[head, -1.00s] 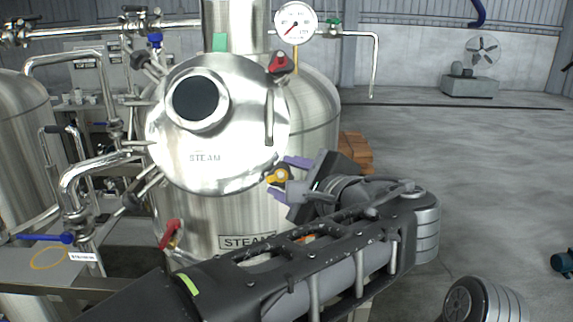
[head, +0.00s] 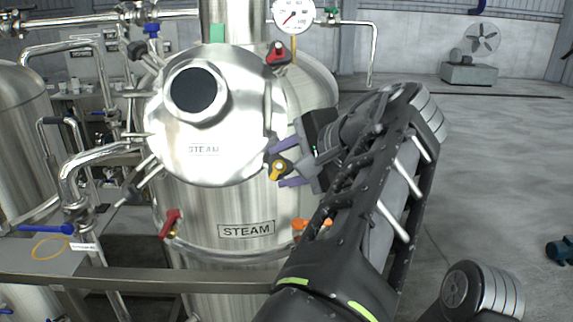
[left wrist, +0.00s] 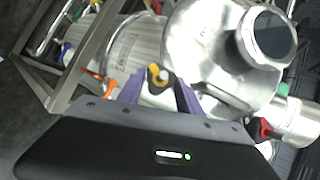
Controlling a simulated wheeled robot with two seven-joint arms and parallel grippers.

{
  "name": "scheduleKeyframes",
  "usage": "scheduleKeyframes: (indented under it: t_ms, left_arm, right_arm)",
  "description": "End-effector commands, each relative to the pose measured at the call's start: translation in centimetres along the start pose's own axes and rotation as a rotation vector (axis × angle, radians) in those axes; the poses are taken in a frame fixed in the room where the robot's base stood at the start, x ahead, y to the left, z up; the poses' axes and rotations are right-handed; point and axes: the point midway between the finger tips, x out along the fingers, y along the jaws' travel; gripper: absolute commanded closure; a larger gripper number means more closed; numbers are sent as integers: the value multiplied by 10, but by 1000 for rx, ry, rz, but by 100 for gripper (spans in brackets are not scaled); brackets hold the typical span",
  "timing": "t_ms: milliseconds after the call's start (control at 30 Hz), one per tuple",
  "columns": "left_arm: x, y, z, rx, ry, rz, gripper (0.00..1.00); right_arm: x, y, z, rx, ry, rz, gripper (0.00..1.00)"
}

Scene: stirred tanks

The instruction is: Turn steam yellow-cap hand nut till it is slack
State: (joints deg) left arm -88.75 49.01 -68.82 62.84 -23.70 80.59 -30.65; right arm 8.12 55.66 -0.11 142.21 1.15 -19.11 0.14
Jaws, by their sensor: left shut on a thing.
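The steam tank (head: 232,205) stands upright with its round steel door (head: 215,150) marked STEAM facing me. The yellow-cap hand nut (head: 279,169) sits at the door's lower right edge. It also shows in the left wrist view (left wrist: 158,75), between the purple fingers. My left gripper (head: 287,166) comes from the right side of the picture, with one finger above and one below the nut, and is shut on it. The nut's far side is hidden. My right gripper is not in either view.
A pressure gauge (head: 294,15) stands above the tank. A steel rail (head: 150,281) crosses in front. The floor at right is mostly free.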

Motion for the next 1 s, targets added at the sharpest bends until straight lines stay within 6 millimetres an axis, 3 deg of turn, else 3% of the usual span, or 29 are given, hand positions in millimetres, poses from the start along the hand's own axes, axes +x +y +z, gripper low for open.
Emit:
scheduleKeyframes:
  t_ms: [433,467,733,1000]
  left_arm:
    - [0,0,0,-13,1,9,98]
    - [0,0,0,-13,1,9,57]
    - [1,0,0,-13,0,10,36]
    - [1,0,0,-13,-1,10,36]
  right_arm:
    - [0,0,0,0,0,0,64]
    - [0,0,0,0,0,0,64]
    - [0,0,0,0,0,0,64]
    - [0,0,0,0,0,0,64]
